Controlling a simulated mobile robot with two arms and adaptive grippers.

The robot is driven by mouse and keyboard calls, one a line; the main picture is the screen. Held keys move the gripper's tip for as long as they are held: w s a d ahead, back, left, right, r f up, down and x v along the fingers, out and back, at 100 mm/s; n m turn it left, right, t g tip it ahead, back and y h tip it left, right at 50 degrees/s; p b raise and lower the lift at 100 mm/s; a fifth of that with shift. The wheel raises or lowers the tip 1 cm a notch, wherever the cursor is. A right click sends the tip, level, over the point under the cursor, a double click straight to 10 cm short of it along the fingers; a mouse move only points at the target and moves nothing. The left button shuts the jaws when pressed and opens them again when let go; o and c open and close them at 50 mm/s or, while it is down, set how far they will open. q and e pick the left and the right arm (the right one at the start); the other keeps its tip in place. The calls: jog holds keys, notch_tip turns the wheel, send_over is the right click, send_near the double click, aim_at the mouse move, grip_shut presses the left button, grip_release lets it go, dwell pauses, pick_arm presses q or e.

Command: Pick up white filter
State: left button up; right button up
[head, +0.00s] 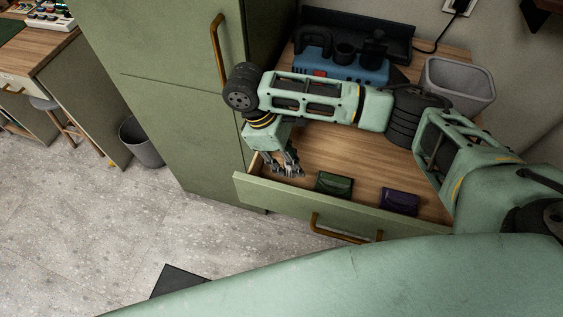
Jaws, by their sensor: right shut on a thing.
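My right gripper (290,168) reaches down at the left end of the open drawer (268,195), just behind its front panel. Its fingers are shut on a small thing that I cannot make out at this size. I cannot clearly pick out a white filter anywhere in the head view. A green pouch (333,184) and a purple pouch (399,202) lie in the drawer to the right of the gripper. My left gripper is not in view.
A tall green cabinet (165,90) stands directly left of the drawer. Behind my right arm are a blue machine (340,65) and a grey bin (458,82). A waste bin (141,143) stands on the floor at left. The floor in front is mostly clear.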

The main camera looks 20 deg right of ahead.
jog(key=s+d+r+p, duration=0.6)
jog(key=s+r+p, duration=0.1)
jog(key=r, duration=0.3)
jog(key=shift+r+p, duration=0.35)
jog(key=shift+p, duration=0.25)
